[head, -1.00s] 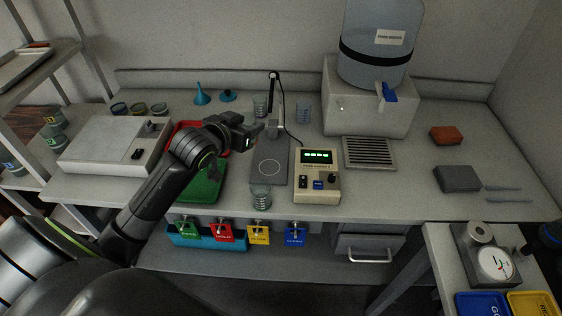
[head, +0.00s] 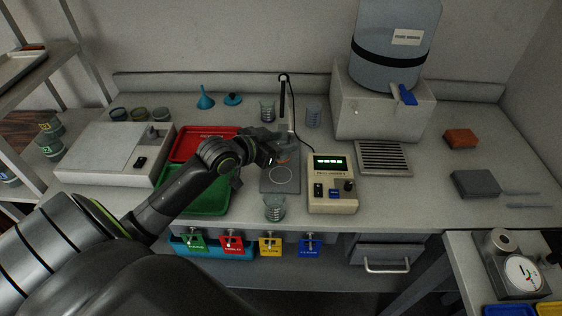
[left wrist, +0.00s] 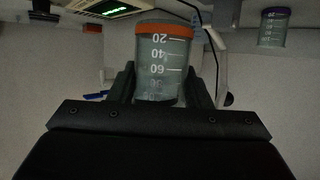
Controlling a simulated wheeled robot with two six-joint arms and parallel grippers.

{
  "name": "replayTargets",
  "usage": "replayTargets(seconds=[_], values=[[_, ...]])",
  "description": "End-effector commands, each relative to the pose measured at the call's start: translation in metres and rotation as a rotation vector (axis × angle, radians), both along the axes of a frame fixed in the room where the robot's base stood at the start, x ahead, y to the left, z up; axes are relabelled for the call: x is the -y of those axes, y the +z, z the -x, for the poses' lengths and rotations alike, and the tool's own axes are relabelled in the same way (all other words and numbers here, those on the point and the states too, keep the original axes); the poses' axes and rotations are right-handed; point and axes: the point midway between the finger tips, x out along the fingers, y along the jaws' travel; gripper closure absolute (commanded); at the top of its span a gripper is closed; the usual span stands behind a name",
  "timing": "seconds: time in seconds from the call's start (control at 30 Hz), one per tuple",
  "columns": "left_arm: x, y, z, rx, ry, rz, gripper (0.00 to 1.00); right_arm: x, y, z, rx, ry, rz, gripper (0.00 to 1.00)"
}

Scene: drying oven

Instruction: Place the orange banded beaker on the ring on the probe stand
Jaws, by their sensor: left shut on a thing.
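The orange banded beaker (left wrist: 160,62), clear with white graduation marks, is between the two fingers of my left gripper (left wrist: 160,88) in the left wrist view. The gripper is shut on it. In the head view my left gripper (head: 276,155) is above the rear part of the probe stand's grey plate (head: 268,188), and the beaker is mostly hidden, with a bit of orange showing. The white ring (head: 282,175) on the plate is bare, just in front of the gripper. The stand's upright post (head: 283,98) rises behind. My right gripper is not in view.
A clear beaker (head: 274,209) stands at the plate's front edge. The meter box (head: 332,185) is close on the right. Two beakers (head: 267,110) (head: 313,117) stand behind, beside the post. Red (head: 190,143) and green (head: 205,202) trays lie left, partly under my arm.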

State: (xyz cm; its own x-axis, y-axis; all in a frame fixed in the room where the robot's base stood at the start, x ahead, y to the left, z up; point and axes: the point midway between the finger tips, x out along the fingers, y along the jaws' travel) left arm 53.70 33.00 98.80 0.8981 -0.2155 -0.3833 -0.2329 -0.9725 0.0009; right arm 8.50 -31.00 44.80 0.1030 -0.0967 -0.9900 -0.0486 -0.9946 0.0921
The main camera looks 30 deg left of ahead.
Motion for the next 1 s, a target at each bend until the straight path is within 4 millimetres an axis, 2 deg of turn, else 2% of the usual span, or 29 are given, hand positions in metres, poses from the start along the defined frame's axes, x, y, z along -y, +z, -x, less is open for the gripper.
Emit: replayTargets(seconds=[0.03,0.1,0.27,0.53,1.0], values=[[0.000,-0.011,0.000,-0.003,0.002,0.004,0.81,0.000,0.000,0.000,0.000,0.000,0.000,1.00],[0.000,-0.021,0.000,-0.001,0.001,0.004,0.81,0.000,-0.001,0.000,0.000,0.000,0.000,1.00],[0.000,-0.033,0.000,0.002,-0.001,0.001,0.81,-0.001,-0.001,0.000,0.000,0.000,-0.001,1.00],[0.000,-0.067,0.000,-0.001,0.001,0.003,0.81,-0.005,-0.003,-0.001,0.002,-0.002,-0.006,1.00],[0.000,-0.076,0.000,0.002,0.000,0.000,0.81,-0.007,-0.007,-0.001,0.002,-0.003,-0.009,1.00]])
